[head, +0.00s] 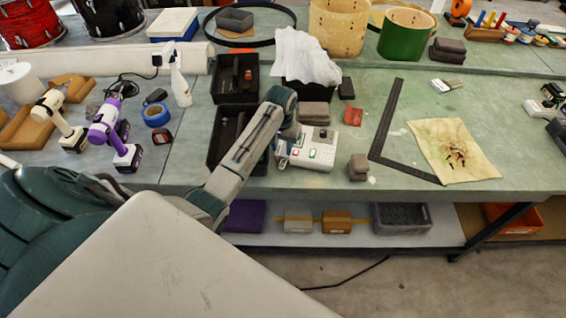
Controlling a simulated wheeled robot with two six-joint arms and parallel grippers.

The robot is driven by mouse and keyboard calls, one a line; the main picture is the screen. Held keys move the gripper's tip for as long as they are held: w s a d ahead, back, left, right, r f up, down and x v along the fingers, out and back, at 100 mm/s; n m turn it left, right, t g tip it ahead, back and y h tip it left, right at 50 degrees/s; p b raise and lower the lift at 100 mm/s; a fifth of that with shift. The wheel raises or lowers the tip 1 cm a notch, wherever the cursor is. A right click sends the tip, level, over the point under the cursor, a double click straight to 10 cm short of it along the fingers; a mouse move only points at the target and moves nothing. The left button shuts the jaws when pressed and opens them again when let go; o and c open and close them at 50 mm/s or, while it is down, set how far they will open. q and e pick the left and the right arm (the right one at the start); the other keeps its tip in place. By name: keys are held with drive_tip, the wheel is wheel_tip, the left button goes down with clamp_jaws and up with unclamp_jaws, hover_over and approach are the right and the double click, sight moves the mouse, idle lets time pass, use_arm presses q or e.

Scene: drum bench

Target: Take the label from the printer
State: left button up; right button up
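The label printer (313,150) is a small white box with a green button and a red one, near the front edge of the bench. My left arm reaches over the black trays, and its wrist is just left of the printer. My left gripper (284,148) is at the printer's left side, mostly hidden by my own wrist. I cannot tell whether its fingers are open or shut, or whether it touches the printer. I cannot make out a label. My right gripper is not in view.
Black trays (222,81) stand behind and left of the printer. A black square (388,130) and a stained cloth (452,150) lie further right. Cordless drills (107,128) stand at the left.

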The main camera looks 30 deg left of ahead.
sight(282, 165)
use_arm(q)
wheel_tip(282, 165, down, 4)
drive_tip(key=shift+r, duration=0.2)
drive_tip(key=shift+f+b, duration=0.7)
drive_tip(key=shift+f, duration=1.5)
drive_tip(key=shift+c, duration=0.2)
drive_tip(key=c, duration=0.5)
